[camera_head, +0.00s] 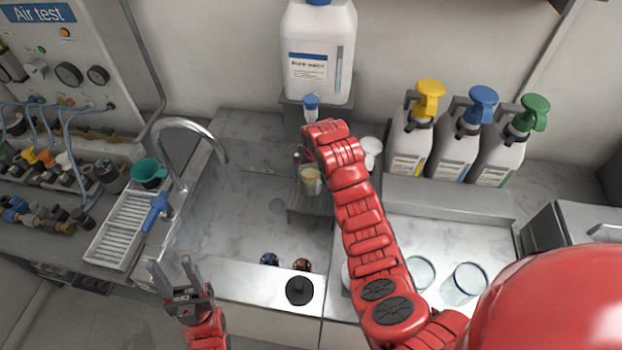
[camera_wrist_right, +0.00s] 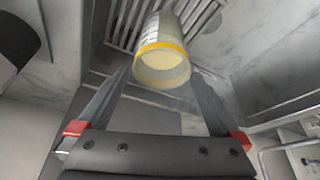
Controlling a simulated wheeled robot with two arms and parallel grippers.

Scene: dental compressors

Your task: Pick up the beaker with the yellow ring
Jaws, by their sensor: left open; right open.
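The beaker with the yellow ring (camera_head: 310,181) stands on a dark grated stand (camera_head: 311,205) under the tap of the water container. In the right wrist view the beaker (camera_wrist_right: 163,52) shows its yellow rim and pale yellowish inside. My right gripper (camera_wrist_right: 160,74) is open and empty, its two fingers pointing towards the beaker, which appears between and beyond the fingertips. I cannot tell whether they touch. In the head view my right arm largely hides that gripper. My left gripper (camera_head: 172,268) is open and empty at the lower left, well away from the beaker.
The "Pure water" container (camera_head: 318,50) stands above the beaker. Pump bottles with yellow (camera_head: 408,135), blue (camera_head: 461,140) and green (camera_head: 505,145) tops are to the right. Clear beakers (camera_head: 465,284) stand at lower right. A curved faucet (camera_head: 195,126) and drain rack (camera_head: 120,230) are left.

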